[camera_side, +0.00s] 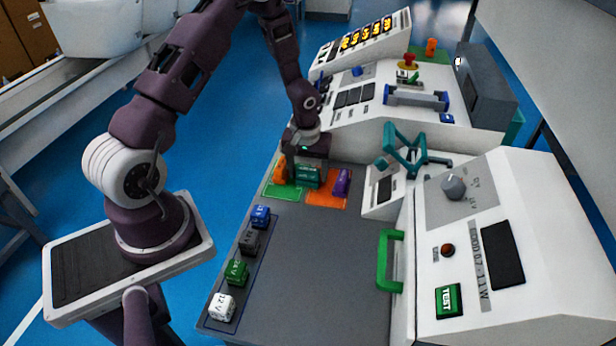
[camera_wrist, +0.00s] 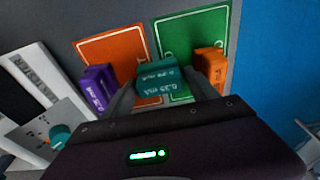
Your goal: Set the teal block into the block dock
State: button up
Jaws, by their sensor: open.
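The teal block (camera_side: 307,177) is under my gripper in the side view, by the seam between the green and orange pads. In the wrist view the teal block (camera_wrist: 162,84) shows between my two fingers, with white lettering on its faces. My gripper (camera_wrist: 163,90) is open, with a finger on each side of the block. I cannot tell whether the fingers touch it or whether it rests on the pads. No part is clearly marked as the block dock; a small white station with a teal clamp (camera_side: 404,152) stands to the right.
An orange block (camera_side: 280,169) and a purple block (camera_side: 342,183) stand close on either side. The green pad (camera_wrist: 207,28) and orange pad (camera_wrist: 112,45) lie beneath. A row of blocks, including a white one (camera_side: 221,307), lines the left edge. The grey bench (camera_side: 320,270) is clear in front.

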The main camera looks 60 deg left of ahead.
jog(key=c, duration=1.4)
jog(key=shift+o, duration=0.2)
notch_tip(320, 180, up, 10)
jog(key=shift+f, duration=0.1)
jog(key=shift+w+d+r, duration=0.15)
jog(key=shift+r, duration=0.25)
jog(key=w+d+r+m+h, duration=0.1)
jog(key=w+d+r+m, duration=0.2)
jog(key=d+r+m, duration=0.3)
jog(key=w+d+r+m+h, duration=0.1)
jog(key=w+d+r+m, duration=0.3)
jog(key=r, duration=0.4)
jog(key=w+a+f, duration=0.1)
jog(key=w+a, duration=0.2)
jog(key=w, duration=0.7)
jog(key=m, duration=0.8)
send_over(438, 174)
notch_tip(438, 174, down, 6)
jog(key=r, duration=0.1)
notch_tip(438, 174, down, 8)
jog(key=shift+w+f, duration=0.1)
jog(key=shift+f, duration=0.15)
